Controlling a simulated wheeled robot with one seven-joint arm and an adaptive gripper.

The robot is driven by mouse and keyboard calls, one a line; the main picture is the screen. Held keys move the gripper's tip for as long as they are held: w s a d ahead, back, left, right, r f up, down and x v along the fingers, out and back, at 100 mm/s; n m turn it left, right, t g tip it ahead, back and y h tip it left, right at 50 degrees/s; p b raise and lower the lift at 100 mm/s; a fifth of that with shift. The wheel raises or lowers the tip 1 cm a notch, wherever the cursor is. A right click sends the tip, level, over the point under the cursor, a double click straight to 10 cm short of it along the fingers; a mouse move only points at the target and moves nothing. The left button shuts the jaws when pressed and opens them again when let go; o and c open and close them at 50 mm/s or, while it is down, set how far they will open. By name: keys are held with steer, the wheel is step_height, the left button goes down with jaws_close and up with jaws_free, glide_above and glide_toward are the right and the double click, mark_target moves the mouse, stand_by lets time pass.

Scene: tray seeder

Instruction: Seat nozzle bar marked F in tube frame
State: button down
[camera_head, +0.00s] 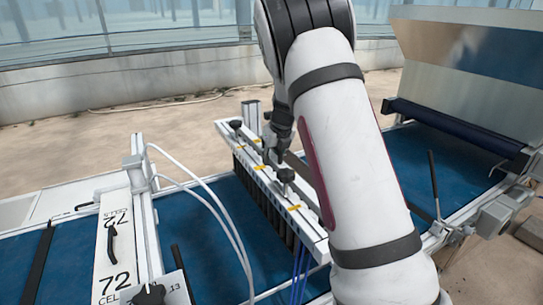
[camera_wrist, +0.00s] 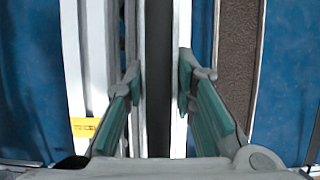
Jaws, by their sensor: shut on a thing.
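My gripper (camera_head: 277,150) is low over the tube frame (camera_head: 262,182), a long white frame with yellow labels and a row of dark tubes beneath, across the blue belt. In the wrist view my gripper (camera_wrist: 159,85) has its two fingers on either side of a long dark bar (camera_wrist: 158,120), which it grips. This appears to be the nozzle bar; no letter F is readable on it. The bar runs along the frame's white rails. My arm hides part of the frame in the head view, and I cannot tell whether the bar is seated.
White hoses (camera_head: 205,200) arch beside the frame on the left. A white plate marked 72 (camera_head: 112,245) lies further left. A metal hopper (camera_head: 470,70) stands at the back right.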

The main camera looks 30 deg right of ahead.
stand_by(0.7)
steer(key=c, duration=1.2)
jaws_free()
steer(key=shift+c, duration=0.2)
steer(key=shift+f, duration=0.15)
